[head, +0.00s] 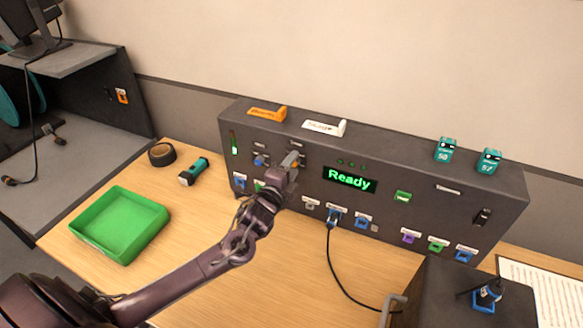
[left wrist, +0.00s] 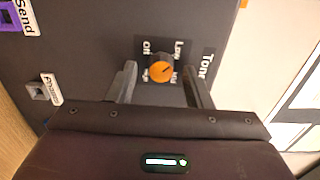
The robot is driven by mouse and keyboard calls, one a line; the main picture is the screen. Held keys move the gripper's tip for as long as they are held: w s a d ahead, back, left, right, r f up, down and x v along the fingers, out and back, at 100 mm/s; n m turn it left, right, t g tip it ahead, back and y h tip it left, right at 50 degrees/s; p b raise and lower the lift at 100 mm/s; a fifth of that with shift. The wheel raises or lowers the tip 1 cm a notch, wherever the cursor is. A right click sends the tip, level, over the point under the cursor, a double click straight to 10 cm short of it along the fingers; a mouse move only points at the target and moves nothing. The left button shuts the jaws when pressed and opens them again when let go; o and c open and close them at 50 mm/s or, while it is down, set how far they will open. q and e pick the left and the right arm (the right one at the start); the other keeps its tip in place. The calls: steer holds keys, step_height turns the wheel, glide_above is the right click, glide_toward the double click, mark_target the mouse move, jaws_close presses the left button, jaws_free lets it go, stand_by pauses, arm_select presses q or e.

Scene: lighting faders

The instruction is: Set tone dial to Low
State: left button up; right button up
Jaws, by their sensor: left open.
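The tone dial (left wrist: 161,68) is a dark knob with an orange face on the grey panel, under the label "Tone" in the left wrist view. Off, Low, Mid and High are printed around it. A small dark mark shows on the orange face, too small to tell which word it points at. My left gripper (left wrist: 161,86) is open, with one finger on each side of the dial; I cannot tell whether they touch it. In the head view my left gripper (head: 290,162) is at the panel's front and largely hides the dial. My right gripper is not in view.
The grey console (head: 290,125) stands on the wooden table with a green "Ready" display (head: 350,180). A cable (head: 335,265) hangs from a blue socket. A green tray (head: 120,225), a flashlight (head: 194,171) and a tape roll (head: 162,154) lie left. A dark box (head: 450,300) stands front right.

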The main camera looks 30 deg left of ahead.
arm_select(q)
steer(key=shift+s+f, duration=0.1)
steer(key=shift+s, duration=0.5)
steer(key=s+b, duration=0.2)
steer(key=s, duration=0.4)
steer(key=shift+s+d, duration=0.2)
steer(key=shift+s, duration=0.15)
